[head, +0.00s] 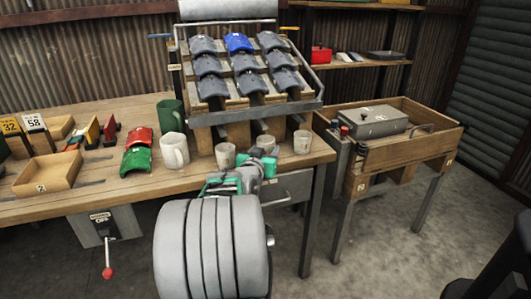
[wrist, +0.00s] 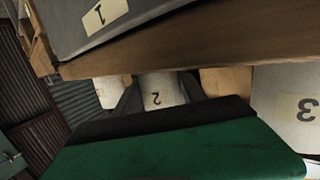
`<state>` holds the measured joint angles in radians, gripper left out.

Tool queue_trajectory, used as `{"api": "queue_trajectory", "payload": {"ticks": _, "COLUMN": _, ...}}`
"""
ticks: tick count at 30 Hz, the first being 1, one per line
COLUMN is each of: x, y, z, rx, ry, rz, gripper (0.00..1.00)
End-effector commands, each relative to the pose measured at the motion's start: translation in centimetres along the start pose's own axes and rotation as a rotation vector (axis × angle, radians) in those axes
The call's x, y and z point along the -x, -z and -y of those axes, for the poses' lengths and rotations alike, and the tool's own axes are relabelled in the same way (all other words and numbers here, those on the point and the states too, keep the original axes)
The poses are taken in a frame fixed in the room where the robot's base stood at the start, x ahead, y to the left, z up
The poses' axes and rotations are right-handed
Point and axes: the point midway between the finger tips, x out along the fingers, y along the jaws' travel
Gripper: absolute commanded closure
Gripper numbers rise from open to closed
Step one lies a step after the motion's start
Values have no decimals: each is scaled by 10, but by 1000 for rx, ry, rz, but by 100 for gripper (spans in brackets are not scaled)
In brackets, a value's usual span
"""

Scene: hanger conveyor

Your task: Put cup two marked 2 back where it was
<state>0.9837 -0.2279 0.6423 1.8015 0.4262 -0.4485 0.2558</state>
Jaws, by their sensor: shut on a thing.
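Cup two (wrist: 160,88), pale and marked 2, sits between the dark fingers of my gripper (wrist: 165,105) in the wrist view, its number upside down. In the head view my gripper (head: 264,161) is at the front edge of the workbench, shut on the middle pale cup (head: 266,142). A similar cup (head: 225,156) stands to its left and another (head: 302,141) to its right, both upright on the bench. The gripper hides the lower part of the held cup, so I cannot tell whether it touches the bench.
The sloped rack (head: 255,111) of grey tiles and one blue tile stands just behind the cups. A wooden tray (head: 48,174) is farther left. Grey surfaces labelled 1 (wrist: 75,22) and 3 (wrist: 290,110) lie close in the wrist view.

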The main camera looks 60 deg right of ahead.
Motion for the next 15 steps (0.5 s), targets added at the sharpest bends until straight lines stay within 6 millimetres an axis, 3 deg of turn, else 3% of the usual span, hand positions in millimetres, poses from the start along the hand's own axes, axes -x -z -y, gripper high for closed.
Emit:
{"api": "queue_trajectory", "payload": {"ticks": 5, "x": 0, "y": -5, "z": 0, "rx": 0, "ry": 0, "rz": 0, "gripper": 95}}
{"api": "queue_trajectory", "payload": {"ticks": 6, "x": 0, "y": -4, "z": 0, "rx": 0, "ry": 0, "rz": 0, "gripper": 50}}
{"api": "queue_trajectory", "payload": {"ticks": 13, "x": 0, "y": -3, "z": 0, "rx": 0, "ry": 0, "rz": 1, "gripper": 31}}
{"api": "queue_trajectory", "payload": {"ticks": 15, "x": 0, "y": -3, "z": 0, "rx": 0, "ry": 0, "rz": 1, "gripper": 30}}
